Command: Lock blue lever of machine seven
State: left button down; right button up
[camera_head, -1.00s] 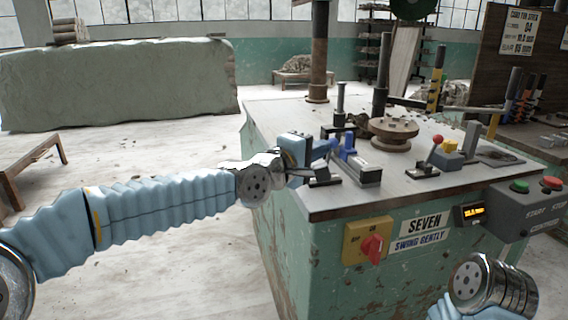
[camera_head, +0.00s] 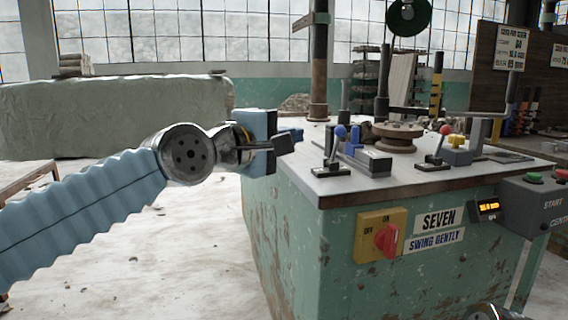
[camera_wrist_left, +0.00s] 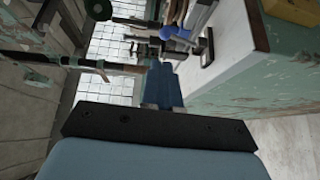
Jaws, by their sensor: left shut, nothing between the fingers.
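Machine seven (camera_head: 400,230) is a worn green bench with a pale top and a "SEVEN" sign. Its blue lever (camera_head: 340,131) has a round blue knob on a thin rod, rising from a black base plate (camera_head: 330,169) at the near left corner and leaning slightly right. The blue knob also shows in the left wrist view (camera_wrist_left: 178,32). My left gripper (camera_head: 287,140) is shut and empty, left of the lever and apart from it. It also shows in the left wrist view (camera_wrist_left: 163,85).
A blue and grey clamp (camera_head: 368,157) stands just right of the lever. A round turntable (camera_head: 397,137) and a red-knobbed lever (camera_head: 444,130) stand farther right. A yellow switch box (camera_head: 381,234) is on the front. Open floor lies left of the bench.

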pick_arm(q)
jog(key=shift+s+a+r+b, duration=0.1)
jog(key=shift+s+a+b, duration=0.35)
jog(key=shift+s, duration=0.1)
pick_arm(e)
jog(key=shift+w+f, duration=0.1)
jog(key=shift+f, duration=0.75)
